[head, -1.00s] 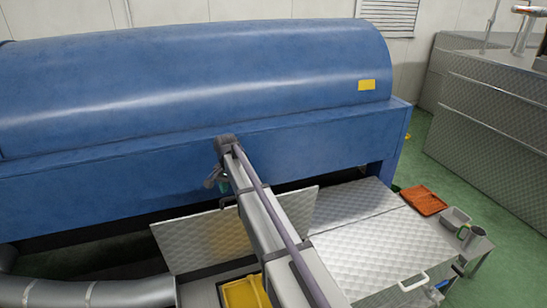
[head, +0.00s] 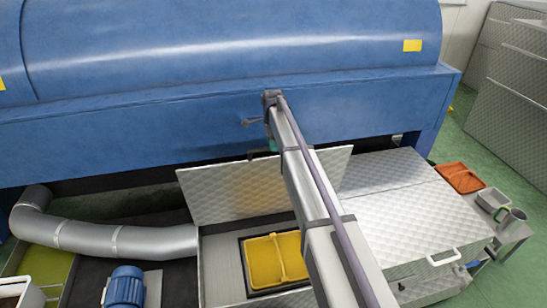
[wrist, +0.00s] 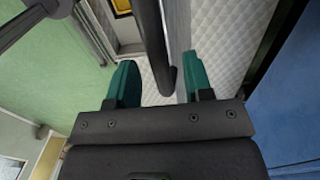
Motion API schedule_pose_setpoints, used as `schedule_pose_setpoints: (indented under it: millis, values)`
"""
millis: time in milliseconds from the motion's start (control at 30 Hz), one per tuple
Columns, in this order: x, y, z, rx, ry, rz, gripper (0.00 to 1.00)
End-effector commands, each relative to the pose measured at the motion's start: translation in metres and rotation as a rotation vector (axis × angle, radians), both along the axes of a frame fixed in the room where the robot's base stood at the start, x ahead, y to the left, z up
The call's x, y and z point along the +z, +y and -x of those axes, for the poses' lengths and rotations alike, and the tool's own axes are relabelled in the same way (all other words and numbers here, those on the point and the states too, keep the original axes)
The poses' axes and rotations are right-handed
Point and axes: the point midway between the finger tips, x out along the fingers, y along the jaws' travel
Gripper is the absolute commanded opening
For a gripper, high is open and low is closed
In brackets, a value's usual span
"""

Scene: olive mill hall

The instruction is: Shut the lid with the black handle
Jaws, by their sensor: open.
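The lid with the black handle is a quilted metal panel (head: 225,192), standing raised over an open bay in the head view. Its black handle (head: 255,154) is at the top edge, partly hidden by my arm. My gripper (head: 273,147) is at that handle, seen small and partly covered. In the wrist view my gripper (wrist: 160,85) is open, with two green fingers apart. A dark bar (wrist: 153,45), apparently the handle, runs between them; I cannot tell whether it touches either finger. The lid's quilted face (wrist: 228,38) shows behind the right finger.
A yellow divided tray (head: 262,265) sits in the open bay. To the right is a closed quilted lid (head: 410,205) with a white handle (head: 443,257). A blue machine housing (head: 200,120) stands close behind. A blue motor (head: 125,288) and a metal pipe (head: 130,240) are at left.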

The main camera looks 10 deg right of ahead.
Motion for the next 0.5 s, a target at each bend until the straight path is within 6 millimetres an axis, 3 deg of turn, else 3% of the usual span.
schedule_pose_setpoints:
  millis: [33,333,500]
  values:
    - [-0.0129,0.0,0.0007,0.0,0.0,0.0,0.46]
    - [-0.011,0.0,0.0009,0.0,0.0,0.0,0.45]
    - [-0.011,0.0,0.0009,0.0,0.0,0.0,0.29]
